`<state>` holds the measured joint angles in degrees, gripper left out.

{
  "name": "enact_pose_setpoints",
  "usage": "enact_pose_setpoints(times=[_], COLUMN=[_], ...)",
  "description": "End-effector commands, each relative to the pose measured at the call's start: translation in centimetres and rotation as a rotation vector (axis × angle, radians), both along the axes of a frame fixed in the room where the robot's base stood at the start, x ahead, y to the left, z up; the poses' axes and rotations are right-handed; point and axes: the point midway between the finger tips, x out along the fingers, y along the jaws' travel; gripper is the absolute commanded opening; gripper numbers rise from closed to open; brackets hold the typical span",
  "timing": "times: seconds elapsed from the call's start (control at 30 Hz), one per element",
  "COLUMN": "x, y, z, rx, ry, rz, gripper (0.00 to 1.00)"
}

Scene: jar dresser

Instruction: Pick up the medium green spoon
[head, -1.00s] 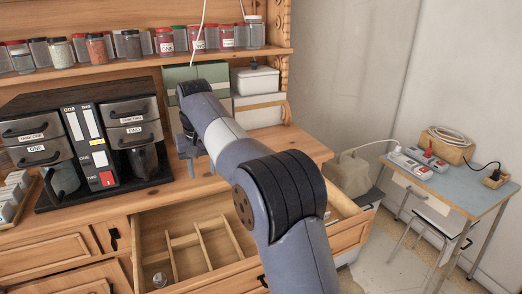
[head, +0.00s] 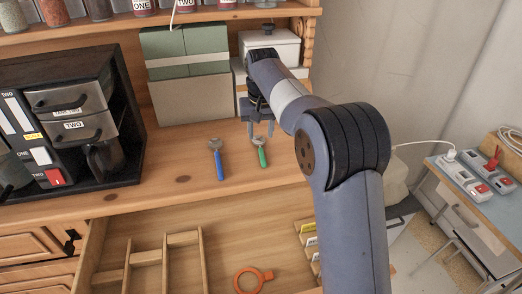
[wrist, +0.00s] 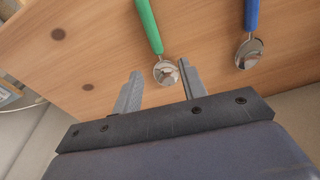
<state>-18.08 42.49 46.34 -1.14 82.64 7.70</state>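The green spoon (head: 262,153) lies on the wooden dresser top, its metal head toward the wall and its green handle toward the drawer. In the wrist view its handle (wrist: 149,25) runs up and its metal head (wrist: 164,75) shows between the finger lines, closer to the right finger. My gripper (head: 261,128) is open and empty, just over the head end; contact cannot be told. A blue-handled spoon (head: 218,162) lies to its left in the head view; in the wrist view it is to the right (wrist: 250,30).
A black organizer (head: 125,120) stands left. The open drawer (head: 200,215) below has wooden dividers and an orange ring-shaped item (head: 250,279). A side table (head: 495,215) with power strips is at right.

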Motion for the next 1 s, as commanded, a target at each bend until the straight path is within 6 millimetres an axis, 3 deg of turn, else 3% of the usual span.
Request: enact_pose_setpoints(times=[0.33,0.67,1.0], x=[0.0,0.2,0.1], y=[-0.1,-0.1,-0.1], z=[-4.4,-5.1,-5.0], rx=[-0.001,0.0,0.0], ry=[0.002,0.0,0.0], rz=[0.0,0.0,0.0], gripper=[0.4,0.39,0.11])
